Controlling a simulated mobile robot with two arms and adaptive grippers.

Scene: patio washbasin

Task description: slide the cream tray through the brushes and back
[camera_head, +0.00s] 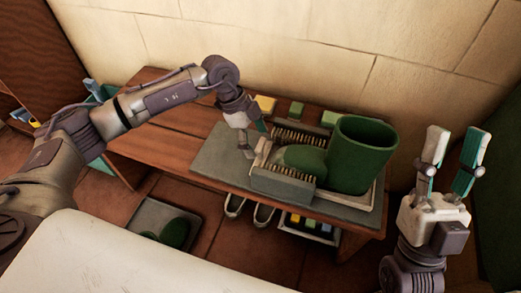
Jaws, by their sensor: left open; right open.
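The cream tray (374,196) lies on a grey mat (212,161) on the wooden bench, with a green boot (360,158) standing in it. The boot's toe points left, between two dark-bristled brushes: the back brush (300,137) and the front brush (284,182). My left gripper (256,143) is open at the left end of the tray, by the brushes; whether it touches the tray cannot be told. My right gripper (455,148) is open and empty, pointing up to the right of the bench. The boot and brushes hide much of the tray.
A yellow block (265,104) and green blocks (296,109) sit along the bench's back edge by the wall. Below are a pair of shoes (263,214), a box of coloured items (310,226) and a floor tray with green boots (151,214). The bench's left part is bare.

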